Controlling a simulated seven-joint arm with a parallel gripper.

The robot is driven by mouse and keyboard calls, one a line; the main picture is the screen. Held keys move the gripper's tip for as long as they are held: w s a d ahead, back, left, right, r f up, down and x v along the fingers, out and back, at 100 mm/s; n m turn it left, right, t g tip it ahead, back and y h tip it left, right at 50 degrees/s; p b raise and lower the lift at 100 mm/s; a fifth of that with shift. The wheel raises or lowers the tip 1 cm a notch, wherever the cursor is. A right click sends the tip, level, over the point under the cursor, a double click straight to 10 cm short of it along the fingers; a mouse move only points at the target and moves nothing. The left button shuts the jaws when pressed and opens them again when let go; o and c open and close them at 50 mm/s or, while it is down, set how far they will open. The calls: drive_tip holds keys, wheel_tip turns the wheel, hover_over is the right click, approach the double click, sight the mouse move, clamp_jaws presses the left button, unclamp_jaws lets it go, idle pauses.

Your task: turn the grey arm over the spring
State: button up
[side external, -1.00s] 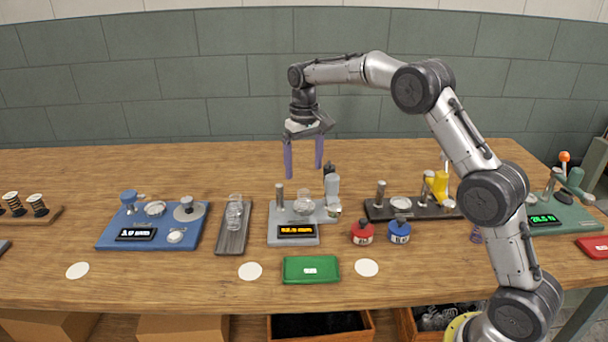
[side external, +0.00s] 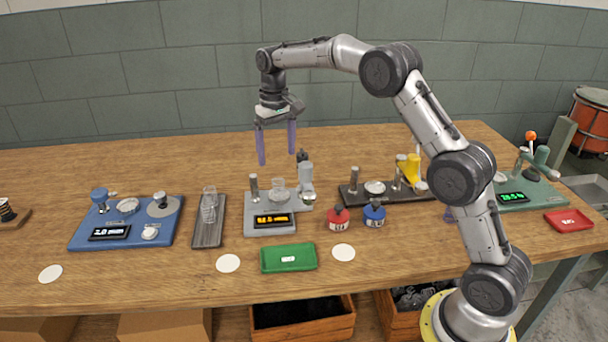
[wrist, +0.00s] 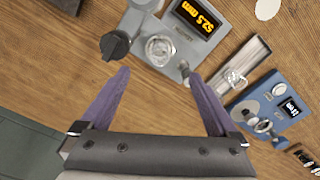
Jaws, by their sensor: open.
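A grey spring coiler (side external: 270,226) with a lit amber display stands mid-table; in the wrist view its display (wrist: 197,17) reads 52.5 mm. A pale coiled spring (side external: 278,184) sits in its middle, seen from above in the wrist view (wrist: 160,48). A grey upright part (side external: 306,174) stands to its right, with a dark knob (wrist: 115,45) beside it; this looks like the grey arm, off to the side of the spring. My gripper (side external: 277,158) is open and empty, above and behind the coiler. Its purple fingers (wrist: 160,75) point toward the spring, apart from everything.
A grey post (side external: 254,188) stands on the coiler's left. A grey tray (side external: 208,235) and a blue device (side external: 125,232) lie left. Red (side external: 339,220) and blue (side external: 374,214) pots, a dark device (side external: 385,194) and a green tray (side external: 289,258) are nearby. The table behind is clear.

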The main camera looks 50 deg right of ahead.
drive_tip(key=shift+c, duration=0.2)
drive_tip(key=shift+c, duration=1.1)
drive_tip(key=shift+d+r+m, duration=0.25)
drive_tip(key=shift+r+m, duration=0.1)
drive_tip(key=shift+m, duration=0.05)
drive_tip(key=shift+c, duration=0.8)
wheel_tip(320, 180, up, 12)
drive_tip(key=m, duration=0.7)
hover_over(302, 151)
wheel_tip(302, 151, down, 14)
drive_tip(key=shift+d+r, duration=0.1)
drive_tip(key=shift+r, duration=0.05)
clamp_jaws()
